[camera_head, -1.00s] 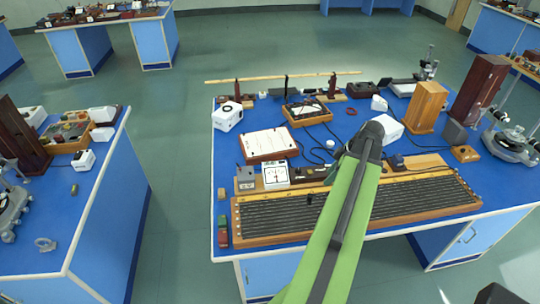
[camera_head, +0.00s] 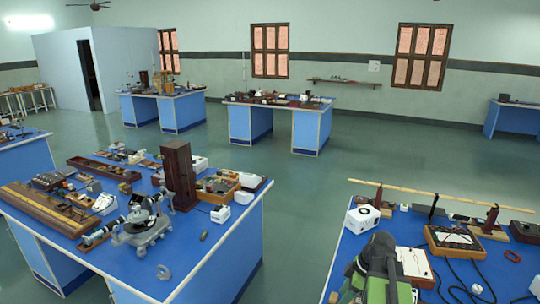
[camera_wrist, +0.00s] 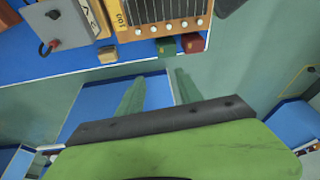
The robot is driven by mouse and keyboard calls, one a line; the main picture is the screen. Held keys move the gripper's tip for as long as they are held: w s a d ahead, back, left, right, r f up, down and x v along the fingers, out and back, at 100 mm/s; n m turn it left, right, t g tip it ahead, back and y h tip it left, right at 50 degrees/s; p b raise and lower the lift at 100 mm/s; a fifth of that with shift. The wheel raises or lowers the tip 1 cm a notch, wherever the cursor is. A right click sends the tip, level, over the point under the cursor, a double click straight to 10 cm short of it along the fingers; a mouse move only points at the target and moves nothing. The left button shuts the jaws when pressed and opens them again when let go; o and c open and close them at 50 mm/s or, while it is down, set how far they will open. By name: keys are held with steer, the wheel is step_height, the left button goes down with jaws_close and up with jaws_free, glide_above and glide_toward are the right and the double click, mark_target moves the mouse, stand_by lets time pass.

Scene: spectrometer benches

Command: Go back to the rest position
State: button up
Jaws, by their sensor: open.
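My gripper shows in the wrist view (camera_wrist: 158,82), with its two greenish fingers apart and nothing between them. It is beside the edge of a blue bench (camera_wrist: 70,78), over the gap next to it. In the head view, part of my green and black arm (camera_head: 378,268) shows at the lower right, in front of the right bench; my fingers are not visible there.
A wooden-framed apparatus (camera_wrist: 165,12), a grey knob box (camera_wrist: 55,22), and small green (camera_wrist: 169,47) and red (camera_wrist: 193,43) blocks lie near the bench edge. A spectrometer (camera_head: 145,218) stands on the left bench. Open floor (camera_head: 295,190) lies between the benches.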

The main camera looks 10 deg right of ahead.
steer(key=w+a+f+m+g+h+b, duration=0.1)
steer(key=a+f+m+h, duration=0.2)
steer(key=a+m, duration=0.8)
steer(key=a, duration=1.1)
steer(key=shift+f+m+g+b, duration=0.25)
steer(key=shift+m+g+b, duration=0.05)
steer(key=shift+m+b, duration=0.1)
steer(key=shift+w+a, duration=0.1)
stand_by(1.4)
stand_by(1.0)
steer(key=shift+c, duration=0.6)
